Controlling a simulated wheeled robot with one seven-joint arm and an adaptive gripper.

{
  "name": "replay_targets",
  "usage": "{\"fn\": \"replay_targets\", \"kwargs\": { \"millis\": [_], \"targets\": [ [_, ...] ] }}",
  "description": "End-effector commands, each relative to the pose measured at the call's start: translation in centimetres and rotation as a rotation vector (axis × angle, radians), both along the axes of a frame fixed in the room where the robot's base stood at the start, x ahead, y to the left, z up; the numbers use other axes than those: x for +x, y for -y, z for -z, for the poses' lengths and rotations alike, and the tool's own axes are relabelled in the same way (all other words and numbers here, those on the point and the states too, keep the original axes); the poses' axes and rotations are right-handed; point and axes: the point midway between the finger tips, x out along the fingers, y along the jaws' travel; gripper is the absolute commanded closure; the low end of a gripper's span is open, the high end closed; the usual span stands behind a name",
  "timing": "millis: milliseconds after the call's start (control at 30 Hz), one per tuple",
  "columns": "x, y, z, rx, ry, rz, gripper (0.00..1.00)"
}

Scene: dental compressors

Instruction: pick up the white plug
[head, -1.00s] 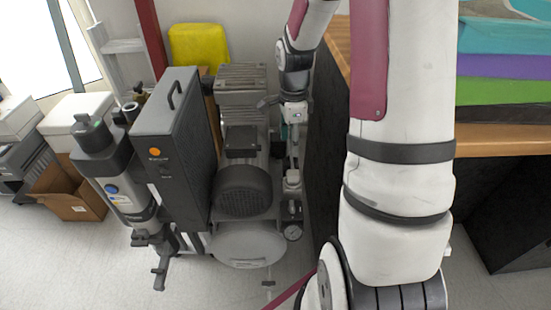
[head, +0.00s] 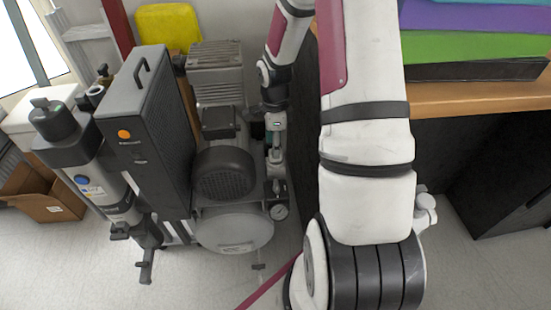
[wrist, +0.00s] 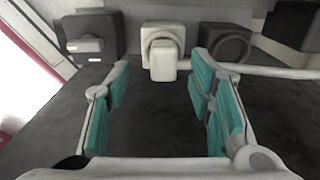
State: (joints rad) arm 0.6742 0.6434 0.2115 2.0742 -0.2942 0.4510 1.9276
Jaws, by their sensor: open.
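In the wrist view, a white plug (wrist: 163,68) with a rounded square body sits at a white square socket (wrist: 160,36) on the far side of a dark surface. My gripper (wrist: 160,75) is open, with teal finger pads to the left and right of the plug's line. Nothing is between the pads except the plug at their far end; I cannot tell whether it lies between the tips or just beyond. No contact shows. In the head view, my arm's end reaches down between the compressor and the desk, and the plug cannot be made out.
A dark block with a pale piece (wrist: 86,45) stands left of the plug, and a dark round socket (wrist: 224,45) stands right. A white cable (wrist: 275,70) runs off right. The grey compressor (head: 235,232) and wooden desk (head: 470,97) flank my arm closely.

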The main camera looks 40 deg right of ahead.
Motion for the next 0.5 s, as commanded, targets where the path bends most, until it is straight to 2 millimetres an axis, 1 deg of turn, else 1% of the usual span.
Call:
{"fn": "replay_targets", "kwargs": {
  "millis": [33, 133, 233, 333, 500],
  "targets": [
    [0.0, 0.2, 1.1, 0.002, -0.001, 0.000, 0.52],
    [0.1, 0.6, 2.4, 0.002, -0.001, 0.000, 0.52],
    [0.1, 0.5, 3.6, 0.002, -0.001, -0.001, 0.52],
    [0.2, 0.5, 4.1, 0.001, 0.000, -0.001, 0.52],
    [0.2, 0.5, 4.1, 0.001, 0.001, 0.000, 0.52]
  ]
}}
